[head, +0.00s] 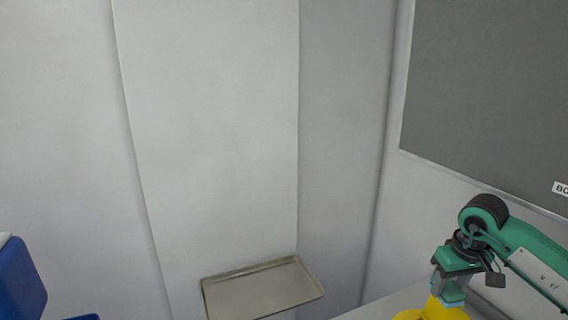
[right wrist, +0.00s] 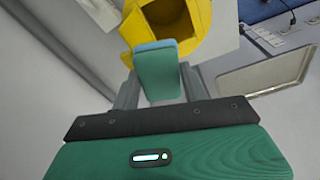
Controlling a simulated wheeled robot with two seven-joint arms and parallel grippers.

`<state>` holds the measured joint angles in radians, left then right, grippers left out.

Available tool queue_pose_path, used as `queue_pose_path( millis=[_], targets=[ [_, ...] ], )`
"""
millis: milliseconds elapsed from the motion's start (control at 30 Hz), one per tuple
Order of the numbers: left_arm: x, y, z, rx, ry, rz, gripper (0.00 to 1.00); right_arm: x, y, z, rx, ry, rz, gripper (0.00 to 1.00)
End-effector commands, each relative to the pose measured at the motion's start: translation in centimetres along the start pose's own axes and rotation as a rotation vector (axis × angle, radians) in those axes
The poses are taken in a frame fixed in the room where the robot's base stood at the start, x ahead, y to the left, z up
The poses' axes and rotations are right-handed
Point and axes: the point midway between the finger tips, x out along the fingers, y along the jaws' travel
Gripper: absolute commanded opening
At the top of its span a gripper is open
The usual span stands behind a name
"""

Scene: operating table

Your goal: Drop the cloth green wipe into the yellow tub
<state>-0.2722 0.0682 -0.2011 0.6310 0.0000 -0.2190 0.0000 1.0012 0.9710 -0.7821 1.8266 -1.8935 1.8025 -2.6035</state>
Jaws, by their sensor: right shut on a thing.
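My right gripper (right wrist: 160,82) is shut on the green cloth wipe (right wrist: 157,74), which shows between its fingers in the right wrist view with a pale blue edge at its far end. In the head view my right gripper (head: 447,296) is at the lower right, above the yellow tub (head: 442,312). The yellow tub (right wrist: 199,28) also shows at the top of the right wrist view, just past the wipe, with its opening partly hidden by the wipe. I cannot tell whether the wipe touches the tub. My left gripper is not in view.
A metal tray (head: 262,290) is at the bottom middle of the head view, left of the tub. Something blue (head: 20,282) stands at the lower left. A dark grey board (head: 490,95) is on the wall at right. The wall behind is bare.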

Motion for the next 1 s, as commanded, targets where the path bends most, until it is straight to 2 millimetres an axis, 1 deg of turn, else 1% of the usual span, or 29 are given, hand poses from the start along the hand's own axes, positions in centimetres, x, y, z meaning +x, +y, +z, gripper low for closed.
queue_pose_path(
  millis=[67, 133, 200, 300, 400, 467, 533, 700, 733, 800, 900, 933, 1000],
  targets=[
    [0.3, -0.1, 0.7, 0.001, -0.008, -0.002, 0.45, 0.7, -0.1, 0.2, -0.001, -0.002, -0.001, 0.23],
    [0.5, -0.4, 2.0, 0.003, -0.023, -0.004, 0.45, 1.5, -0.1, 0.3, -0.001, -0.001, -0.001, 0.23],
    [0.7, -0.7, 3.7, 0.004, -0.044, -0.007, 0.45, 2.4, -0.1, 0.4, -0.001, -0.001, -0.001, 0.23],
    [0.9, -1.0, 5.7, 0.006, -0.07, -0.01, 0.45, 3.5, -0.1, 0.6, -0.001, -0.001, -0.001, 0.23],
    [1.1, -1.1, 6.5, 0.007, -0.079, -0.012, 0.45, 4.5, -0.1, 0.7, -0.001, -0.001, -0.001, 0.23],
    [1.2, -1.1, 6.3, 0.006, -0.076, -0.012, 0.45, 5.0, -0.1, 0.8, -0.001, 0.0, 0.0, 0.23],
    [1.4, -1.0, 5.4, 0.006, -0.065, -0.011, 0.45, 5.4, -0.1, 0.8, -0.001, 0.001, 0.0, 0.23],
    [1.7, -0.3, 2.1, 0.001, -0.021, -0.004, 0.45, 5.8, -0.1, 0.9, -0.001, 0.001, 0.0, 0.23],
    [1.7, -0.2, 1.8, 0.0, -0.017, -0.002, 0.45, 5.8, -0.1, 0.9, -0.001, 0.001, 0.0, 0.23],
    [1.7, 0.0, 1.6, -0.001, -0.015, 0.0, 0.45, 5.8, -0.1, 0.9, -0.001, 0.001, 0.0, 0.23],
    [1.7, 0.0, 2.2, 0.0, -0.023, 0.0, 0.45, 5.8, -0.1, 0.9, -0.001, 0.001, 0.0, 0.23],
    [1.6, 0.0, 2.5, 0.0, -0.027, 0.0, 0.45, 5.8, -0.1, 0.9, -0.001, 0.001, 0.0, 0.48],
    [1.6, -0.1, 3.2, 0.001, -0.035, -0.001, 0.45, 5.8, -0.1, 0.9, -0.001, 0.001, 0.0, 0.62]
  ],
)
